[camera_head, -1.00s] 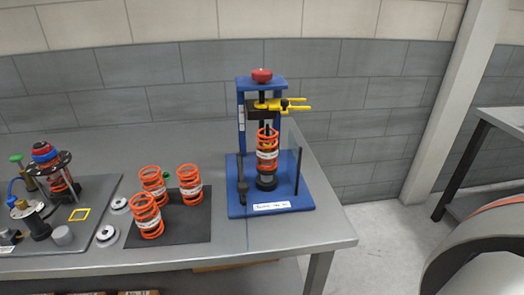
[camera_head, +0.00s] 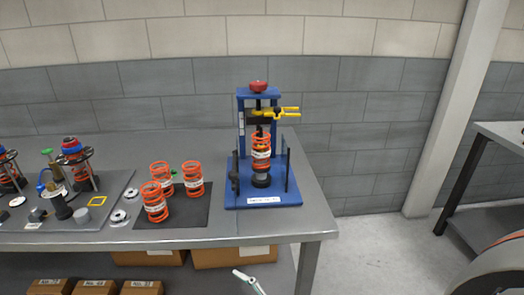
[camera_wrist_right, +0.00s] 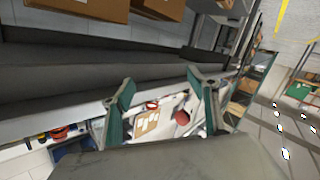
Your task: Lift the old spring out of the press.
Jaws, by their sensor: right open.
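The blue press (camera_head: 242,130) stands near the right end of the bench in the head view, with a red knob on top and a yellow forked part (camera_head: 285,111) at its black upper plate. An orange coil spring (camera_head: 261,143) with a pale label stands upright in the press on a dark base. My right gripper (camera_wrist_right: 160,78) shows in the right wrist view as two teal fingers spread apart with nothing between them. A small pale and teal part (camera_head: 250,283), apparently mine, shows at the head view's bottom edge, away from the spring. My left gripper is not in view.
Several orange springs (camera_head: 154,203) stand on a black mat (camera_head: 185,219) left of the press. A grey fixture board (camera_head: 110,185) lies farther left. Cardboard boxes (camera_head: 235,256) sit on the shelf below. Dark upright posts (camera_head: 287,170) flank the spring.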

